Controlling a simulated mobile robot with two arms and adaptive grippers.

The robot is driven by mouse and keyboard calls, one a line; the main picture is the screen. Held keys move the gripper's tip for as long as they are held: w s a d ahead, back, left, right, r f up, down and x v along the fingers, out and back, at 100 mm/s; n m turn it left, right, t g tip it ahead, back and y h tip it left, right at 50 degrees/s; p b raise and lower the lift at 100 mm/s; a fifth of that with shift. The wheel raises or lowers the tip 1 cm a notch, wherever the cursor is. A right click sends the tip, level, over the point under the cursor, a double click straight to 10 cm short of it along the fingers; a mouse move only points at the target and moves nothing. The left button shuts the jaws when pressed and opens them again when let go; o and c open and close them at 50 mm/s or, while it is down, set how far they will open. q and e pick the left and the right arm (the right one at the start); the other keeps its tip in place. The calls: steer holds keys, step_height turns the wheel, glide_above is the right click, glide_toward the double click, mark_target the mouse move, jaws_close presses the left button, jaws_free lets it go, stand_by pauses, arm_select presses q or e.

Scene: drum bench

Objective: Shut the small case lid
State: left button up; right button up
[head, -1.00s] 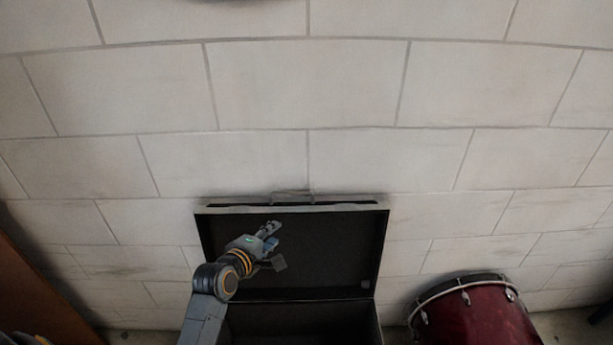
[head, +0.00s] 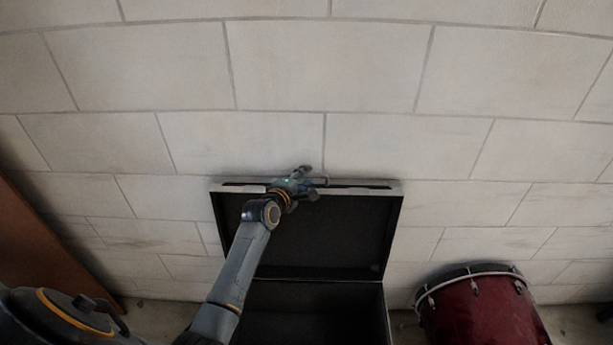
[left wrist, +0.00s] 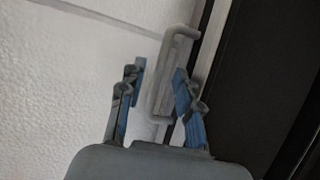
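The small black case stands open against the wall, its lid (head: 345,235) raised upright and its dark, empty-looking base (head: 300,305) below. My left gripper (head: 310,177) is at the lid's top edge, near its middle, over the place of the handle. In the left wrist view my left gripper (left wrist: 155,90) is open, its fingers apart with blue pads. The grey lid handle (left wrist: 165,85) shows between the two fingers, nearer the right one. I cannot tell whether a finger touches it. The lid's edge (left wrist: 208,60) runs just right of the fingers. My right gripper is not in view.
A pale block wall (head: 370,75) rises close behind the lid. A red drum (head: 480,310) stands to the right of the case. A brown wooden panel (head: 40,250) is at the far left.

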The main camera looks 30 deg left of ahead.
arm_select(q)
steer(key=shift+x, duration=0.85)
jaws_close()
